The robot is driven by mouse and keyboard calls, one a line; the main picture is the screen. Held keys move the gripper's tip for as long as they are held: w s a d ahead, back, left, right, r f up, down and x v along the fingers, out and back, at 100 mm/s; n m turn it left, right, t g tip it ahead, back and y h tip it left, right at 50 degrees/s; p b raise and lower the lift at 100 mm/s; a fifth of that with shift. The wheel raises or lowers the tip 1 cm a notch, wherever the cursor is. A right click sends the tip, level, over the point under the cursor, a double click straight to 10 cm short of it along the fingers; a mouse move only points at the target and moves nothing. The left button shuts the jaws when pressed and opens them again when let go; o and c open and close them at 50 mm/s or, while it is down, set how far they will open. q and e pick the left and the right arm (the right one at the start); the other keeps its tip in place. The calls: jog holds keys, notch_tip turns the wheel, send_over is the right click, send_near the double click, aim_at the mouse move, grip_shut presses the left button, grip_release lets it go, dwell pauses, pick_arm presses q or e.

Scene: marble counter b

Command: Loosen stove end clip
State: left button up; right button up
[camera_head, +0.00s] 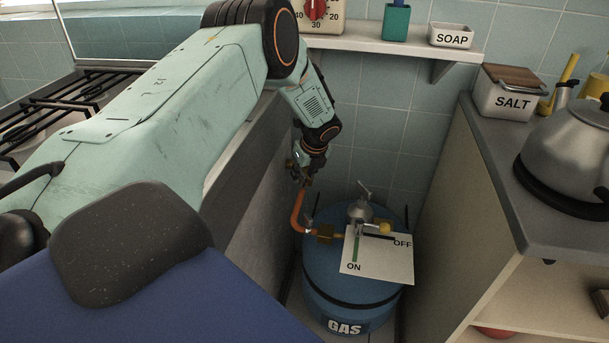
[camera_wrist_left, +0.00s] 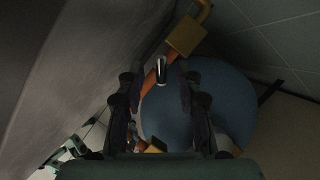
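The orange hose (camera_head: 297,214) runs from the blue gas bottle (camera_head: 345,292) up to a fitting beside the stove. My left gripper (camera_head: 304,178) points down at its upper end. In the left wrist view, a brass block (camera_wrist_left: 187,35) with a bent pipe is at the hose's upper end. A small silver clip screw (camera_wrist_left: 161,70) stands just below that block, between my left gripper's fingers (camera_wrist_left: 159,88). The fingers are apart, one on each side of the screw and hose; I cannot tell whether they touch. The clip band is hard to make out. My right gripper is not in view.
The stove side (camera_head: 255,190) is close on the left, the tiled wall behind, the counter (camera_head: 525,215) with kettle (camera_head: 570,150) and salt box (camera_head: 505,92) on the right. A regulator (camera_head: 360,211) and ON/OFF card (camera_head: 378,262) top the bottle. The gap is narrow.

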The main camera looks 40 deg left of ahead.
pick_arm(q)
jog(key=shift+w+a+f, duration=0.1)
jog(key=shift+f, duration=0.05)
jog(key=c, duration=0.3)
grip_shut()
dwell(0.3)
jog(key=n+g, duration=0.1)
jog(key=n, duration=0.1)
jog(key=shift+w+n, duration=0.15)
jog(key=shift+n, duration=0.25)
jog(key=n+g+b, duration=0.1)
jog(key=n, duration=0.1)
jog(key=shift+w+f+n+b, duration=0.1)
jog(key=shift+n+b, duration=0.3)
jog(key=n+g+b, duration=0.1)
jog(key=n+b, duration=0.3)
jog(key=b, duration=0.1)
jog(key=shift+w+f+n+g, duration=0.1)
jog(key=shift+n+g, duration=0.3)
jog(key=shift+r+n+g+h+b, duration=0.2)
jog(key=shift+n+g+h+b, duration=0.2)
jog(key=shift+n+b, duration=1.1)
